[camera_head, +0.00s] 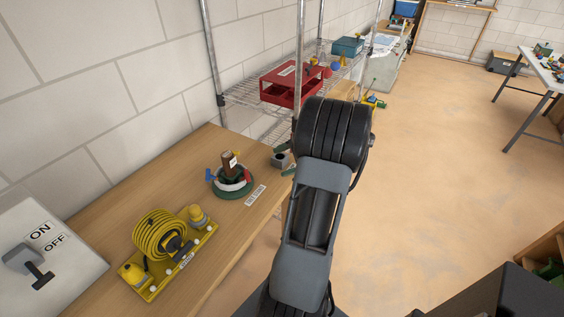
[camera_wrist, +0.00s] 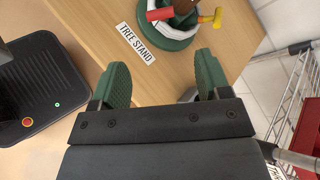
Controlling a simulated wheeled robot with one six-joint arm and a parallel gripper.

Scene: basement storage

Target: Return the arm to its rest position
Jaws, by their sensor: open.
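My arm rises from the bottom of the head view and reaches over the right edge of the wooden table (camera_head: 165,200). My gripper (camera_wrist: 162,78) shows in the wrist view with its two green finger pads wide apart. No object is held between them. In the head view the arm hides most of the gripper. A green and white tree stand (camera_head: 232,187) with a brown trunk piece stands on the table, left of the gripper. It also shows in the wrist view (camera_wrist: 178,40), beyond the fingertips and apart from them, near a TREE STAND label (camera_wrist: 135,42).
A yellow cable reel (camera_head: 160,235) on a yellow board and an ON/OFF lever panel (camera_head: 45,255) are on the table's near part. A wire shelf (camera_head: 240,95) with a red crate (camera_head: 290,85) stands beyond. Open floor (camera_head: 430,180) lies right of the arm.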

